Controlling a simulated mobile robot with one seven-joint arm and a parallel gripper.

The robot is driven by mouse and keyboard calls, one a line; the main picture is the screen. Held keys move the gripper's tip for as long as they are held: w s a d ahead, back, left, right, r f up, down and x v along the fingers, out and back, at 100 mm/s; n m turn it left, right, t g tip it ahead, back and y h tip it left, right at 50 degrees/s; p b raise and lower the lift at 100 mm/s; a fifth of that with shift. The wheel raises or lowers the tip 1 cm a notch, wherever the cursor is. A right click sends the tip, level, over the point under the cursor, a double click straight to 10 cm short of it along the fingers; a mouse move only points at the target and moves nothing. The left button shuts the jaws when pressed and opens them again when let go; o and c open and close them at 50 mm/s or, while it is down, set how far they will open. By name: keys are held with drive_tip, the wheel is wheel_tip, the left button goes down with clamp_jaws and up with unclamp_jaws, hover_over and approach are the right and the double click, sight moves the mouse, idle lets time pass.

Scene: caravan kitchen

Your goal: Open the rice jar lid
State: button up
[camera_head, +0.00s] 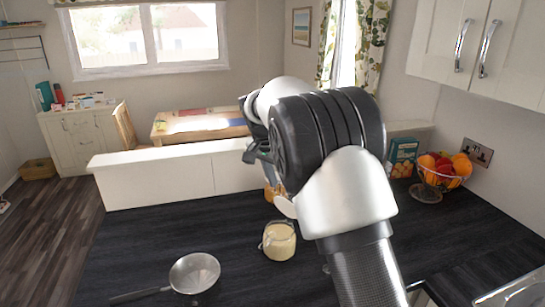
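The rice jar (279,241) stands upright on the dark worktop, left of my arm. It is a short, clear jar with pale cream contents and a thin wire clasp at its side. A pale rounded piece (285,207) shows just behind it, partly covered by my arm; I cannot tell whether it is the lid. My gripper (256,152) is up and beyond the jar, apart from it, mostly hidden behind my black wrist joint. Its fingers are too small and covered to show whether they are open.
A wire fruit bowl (440,175) and a teal box (402,157) stand at the right. A low white partition (165,175) edges the worktop at the back. The worktop between sieve and jar is clear.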

drive_tip(key=v, duration=1.4)
drive_tip(key=shift+f, duration=0.1)
